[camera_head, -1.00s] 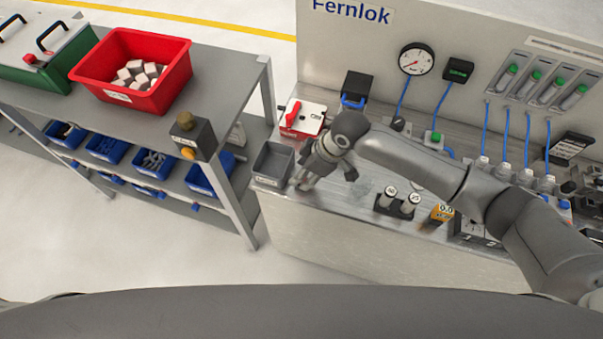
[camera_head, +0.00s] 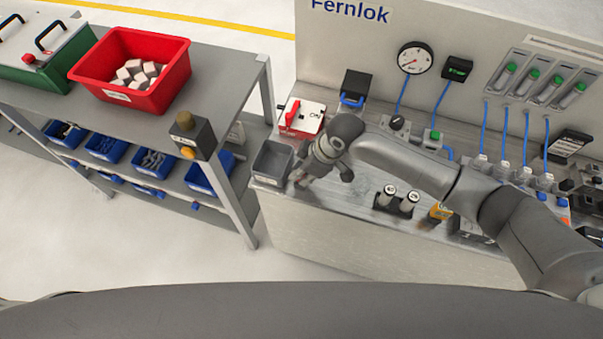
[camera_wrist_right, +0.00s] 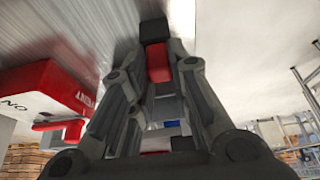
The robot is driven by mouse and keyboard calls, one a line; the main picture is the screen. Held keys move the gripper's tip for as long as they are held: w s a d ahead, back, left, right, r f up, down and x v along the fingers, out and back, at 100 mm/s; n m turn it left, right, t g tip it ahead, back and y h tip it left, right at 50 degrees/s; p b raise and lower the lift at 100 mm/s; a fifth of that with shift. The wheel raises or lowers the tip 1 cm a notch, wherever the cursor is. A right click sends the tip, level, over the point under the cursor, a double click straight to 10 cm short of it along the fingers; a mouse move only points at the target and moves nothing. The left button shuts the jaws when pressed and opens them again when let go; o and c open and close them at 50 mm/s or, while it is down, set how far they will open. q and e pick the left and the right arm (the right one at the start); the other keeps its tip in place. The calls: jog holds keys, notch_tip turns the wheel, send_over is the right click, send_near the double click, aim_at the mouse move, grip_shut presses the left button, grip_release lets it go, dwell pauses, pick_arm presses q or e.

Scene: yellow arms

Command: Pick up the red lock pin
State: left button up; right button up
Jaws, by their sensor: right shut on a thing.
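My right gripper (camera_head: 303,179) is at the front left of the steel bench, beside a small grey tray. In the right wrist view the gripper (camera_wrist_right: 155,50) has its fingers closed on a red piece, the red lock pin (camera_wrist_right: 158,64). A dark block or pad shows at the fingertips beyond the red. The pin is hidden behind the fingers in the head view. My left gripper is not in view.
The grey tray (camera_head: 272,162) stands at the bench's left end. Behind it is a white and red box (camera_head: 310,116) with a red lever (camera_head: 291,111). Two cylinders in a dark holder (camera_head: 391,204) stand to the right. A shelf with a red bin (camera_head: 118,97) is at left.

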jog(key=shift+r, duration=0.15)
jog(key=shift+r+b, duration=0.6)
jog(key=s+a+r+b, duration=0.5)
jog(key=s+a+r, duration=0.2)
jog(key=a+r, duration=0.4)
jog(key=shift+a+r, duration=0.25)
jog(key=shift+a, duration=0.3)
